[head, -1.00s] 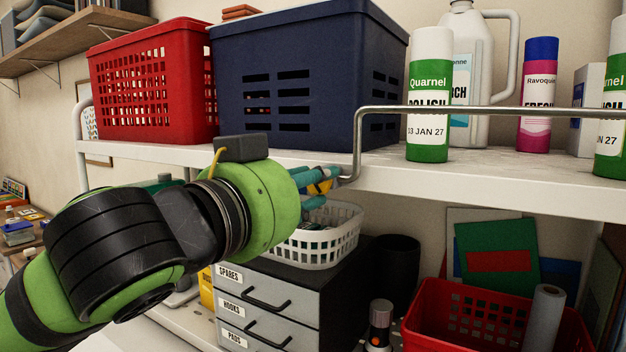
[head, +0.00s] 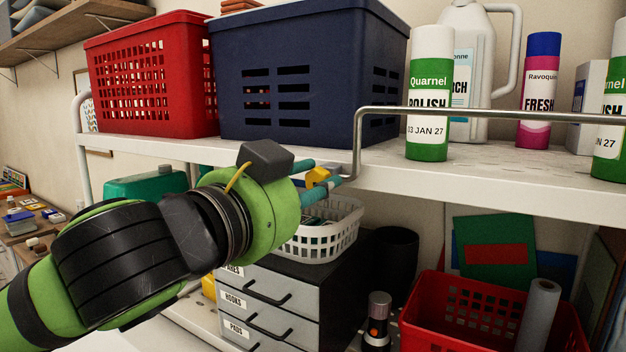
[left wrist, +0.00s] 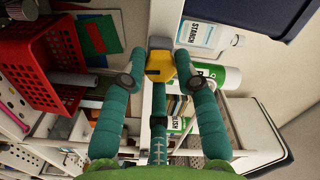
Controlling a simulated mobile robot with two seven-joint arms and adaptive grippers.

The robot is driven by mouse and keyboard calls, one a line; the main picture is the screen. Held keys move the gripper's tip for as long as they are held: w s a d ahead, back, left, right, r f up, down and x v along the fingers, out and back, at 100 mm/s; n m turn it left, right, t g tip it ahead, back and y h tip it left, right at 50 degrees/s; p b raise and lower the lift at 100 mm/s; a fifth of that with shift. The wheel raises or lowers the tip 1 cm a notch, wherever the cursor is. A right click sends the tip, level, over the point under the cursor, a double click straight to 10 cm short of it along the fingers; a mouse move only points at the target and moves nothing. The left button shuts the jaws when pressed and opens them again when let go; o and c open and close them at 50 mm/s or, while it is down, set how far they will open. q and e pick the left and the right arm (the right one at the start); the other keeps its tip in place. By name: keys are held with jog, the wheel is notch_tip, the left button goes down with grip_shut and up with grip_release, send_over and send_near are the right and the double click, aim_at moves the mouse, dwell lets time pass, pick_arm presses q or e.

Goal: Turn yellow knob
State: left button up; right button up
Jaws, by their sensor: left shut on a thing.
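The yellow knob (head: 317,177) sits at the front edge of the upper shelf, just below and left of the bent metal rail's end. My left gripper (head: 325,179) has its teal fingers on either side of the knob, shut on it. The left wrist view shows the knob (left wrist: 160,66) between the two fingertips (left wrist: 161,70), with a grey part behind it. My left wrist is rolled, its dark box tilted. My right gripper is in neither view.
The upper white shelf (head: 480,187) holds a red basket (head: 150,75), a navy crate (head: 300,65) and a green-and-white can (head: 430,95). A metal rail (head: 470,112) runs along its front. Below are a white basket (head: 325,232), grey drawers (head: 275,290) and a red crate (head: 440,335).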

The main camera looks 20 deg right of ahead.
pick_arm(q)
jog(key=shift+r+m+p, duration=0.15)
jog(key=shift+m+p, duration=0.35)
jog(key=shift+m, duration=0.6)
jog(key=o, duration=0.6)
jog(key=shift+c, duration=0.2)
jog(key=shift+s+a+f+b, duration=0.2)
jog(key=shift+s+a+b, duration=0.1)
jog(key=shift+s+a, duration=0.15)
jog(key=shift+b+v, duration=0.3)
jog(key=shift+v, duration=1.6)
jog(key=shift+w, duration=0.1)
